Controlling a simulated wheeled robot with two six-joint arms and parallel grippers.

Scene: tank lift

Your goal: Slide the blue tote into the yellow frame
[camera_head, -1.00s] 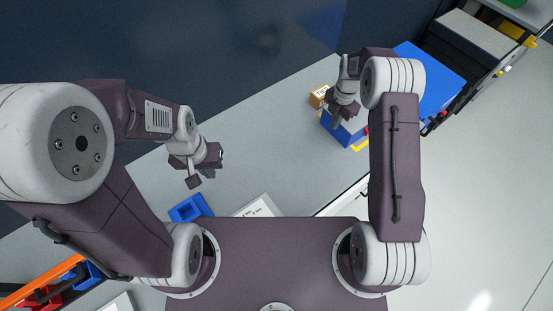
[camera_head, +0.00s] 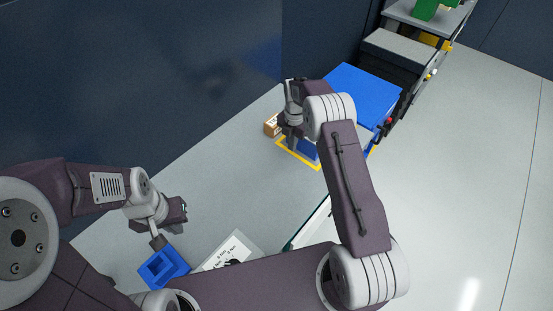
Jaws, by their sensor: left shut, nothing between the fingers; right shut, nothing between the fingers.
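A blue tote (camera_head: 309,149) stands on the grey table beside my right gripper, mostly hidden by my arm. A thin yellow frame (camera_head: 301,158) shows as an outline around its near left side; how far the tote lies inside cannot be told. My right gripper (camera_head: 291,140) is shut and empty, pointing down at the tote's left side; whether it touches is unclear. My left gripper (camera_head: 158,242) is shut and empty, just above a small blue tray (camera_head: 163,268) at lower left.
A small brown box (camera_head: 271,125) lies left of my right gripper. A large blue surface (camera_head: 362,90) and dark equipment with a grey top (camera_head: 400,50) stand behind. The table's middle (camera_head: 215,175) is clear; open floor lies right.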

